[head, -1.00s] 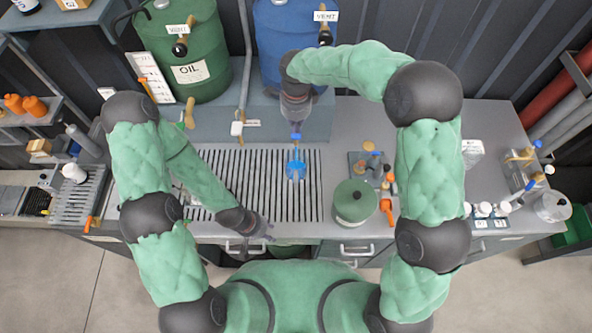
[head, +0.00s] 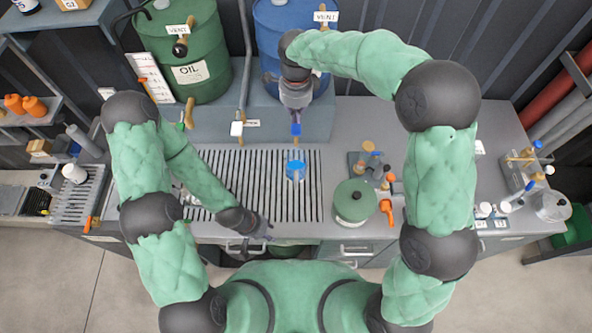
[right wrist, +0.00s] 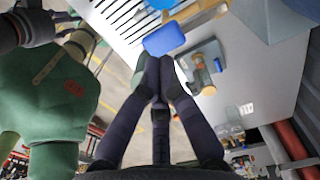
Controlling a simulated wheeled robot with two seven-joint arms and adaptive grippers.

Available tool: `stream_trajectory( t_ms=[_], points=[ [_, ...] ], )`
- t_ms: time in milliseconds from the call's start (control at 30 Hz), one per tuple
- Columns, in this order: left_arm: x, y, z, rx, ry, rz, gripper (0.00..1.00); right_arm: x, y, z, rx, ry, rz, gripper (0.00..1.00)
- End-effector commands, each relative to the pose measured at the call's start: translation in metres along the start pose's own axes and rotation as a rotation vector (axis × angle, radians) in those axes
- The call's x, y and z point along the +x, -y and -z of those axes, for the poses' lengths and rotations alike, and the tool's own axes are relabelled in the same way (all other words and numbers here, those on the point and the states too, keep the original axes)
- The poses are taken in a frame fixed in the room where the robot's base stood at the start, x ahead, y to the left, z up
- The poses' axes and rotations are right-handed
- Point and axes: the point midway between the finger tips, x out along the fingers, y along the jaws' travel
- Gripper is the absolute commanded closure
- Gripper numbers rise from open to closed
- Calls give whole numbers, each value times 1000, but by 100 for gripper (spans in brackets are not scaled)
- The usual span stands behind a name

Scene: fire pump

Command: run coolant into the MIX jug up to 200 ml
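The blue drum (head: 290,40) stands at the back with a blue tap handle (head: 296,129) in front of it. A small jug (head: 296,171) stands on the slatted drain below and looks blue from above. Its marks and liquid level cannot be read. My right gripper (head: 297,101) is right at the tap handle. In the right wrist view its fingertips (right wrist: 160,62) are together, with the blue handle (right wrist: 163,38) just beyond them and no clear grip on it. My left gripper (head: 262,232) is low at the bench's front edge, apart from the jug; its fingers are unclear.
A green OIL drum (head: 185,50) stands left of the blue drum. A green lidded pot (head: 355,203) and a grey tray (head: 372,168) with small fittings are right of the drain (head: 250,165). Bottles in a clear bin (head: 525,165) stand far right.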

Motion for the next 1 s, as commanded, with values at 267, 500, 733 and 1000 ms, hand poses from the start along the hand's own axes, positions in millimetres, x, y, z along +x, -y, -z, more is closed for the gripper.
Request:
stream_trajectory(
  t_ms=[267,500,733,1000],
  points=[
    [-6,-2,0,0,0,0,60,-21,-15,0,0,0,0,100],
    [-10,-3,0,0,0,0,60,-34,-25,0,0,0,0,100],
    [-9,-3,0,0,0,0,60,-34,-26,0,0,0,0,100],
    [-9,-3,0,0,0,0,60,-34,-26,0,0,0,0,100]
  ],
)
